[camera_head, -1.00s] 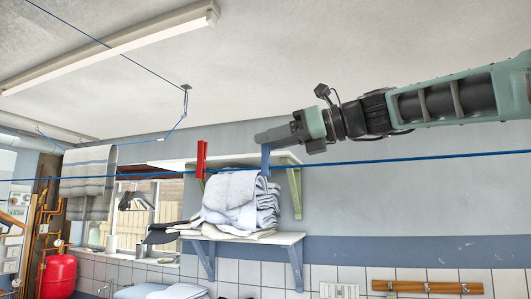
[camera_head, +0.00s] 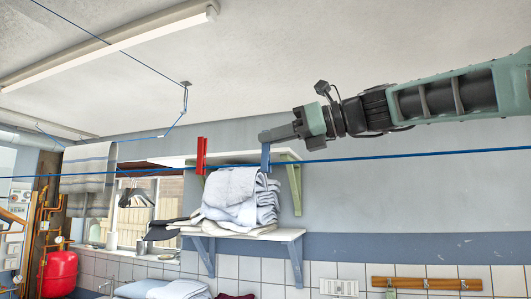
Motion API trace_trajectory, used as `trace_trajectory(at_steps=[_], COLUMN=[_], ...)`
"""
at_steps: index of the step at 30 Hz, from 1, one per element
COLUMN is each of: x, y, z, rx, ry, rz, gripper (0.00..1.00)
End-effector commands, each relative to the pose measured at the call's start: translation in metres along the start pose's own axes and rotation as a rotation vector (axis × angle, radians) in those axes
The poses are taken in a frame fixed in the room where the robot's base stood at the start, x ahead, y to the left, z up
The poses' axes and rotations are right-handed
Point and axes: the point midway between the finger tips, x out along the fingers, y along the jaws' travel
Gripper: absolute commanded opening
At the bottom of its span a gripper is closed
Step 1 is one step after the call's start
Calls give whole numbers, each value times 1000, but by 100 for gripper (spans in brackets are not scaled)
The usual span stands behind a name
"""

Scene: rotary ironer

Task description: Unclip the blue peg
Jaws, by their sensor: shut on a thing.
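The blue peg (camera_head: 265,157) hangs upright and overlaps the blue clothesline (camera_head: 400,156), which crosses the whole view. My gripper (camera_head: 268,136) comes in from the right and is shut on the top end of the blue peg. The fingers hide that end. The peg's lower end reaches just below the line; its exact grip on the line is too small to tell.
A red peg (camera_head: 201,155) stands on the line to the left. A striped towel (camera_head: 88,180) hangs at the far left. Behind are wall shelves (camera_head: 285,234) with folded towels (camera_head: 235,197).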

Motion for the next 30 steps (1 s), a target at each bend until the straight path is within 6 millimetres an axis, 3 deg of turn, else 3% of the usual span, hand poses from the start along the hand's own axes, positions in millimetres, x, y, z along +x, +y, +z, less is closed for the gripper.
trace_trajectory(at_steps=[10, 30], x=[-1, -6], y=[0, 6], z=[4, 35], rx=[0, 1], ry=[0, 0], rz=[0, 0], gripper=[0, 0])
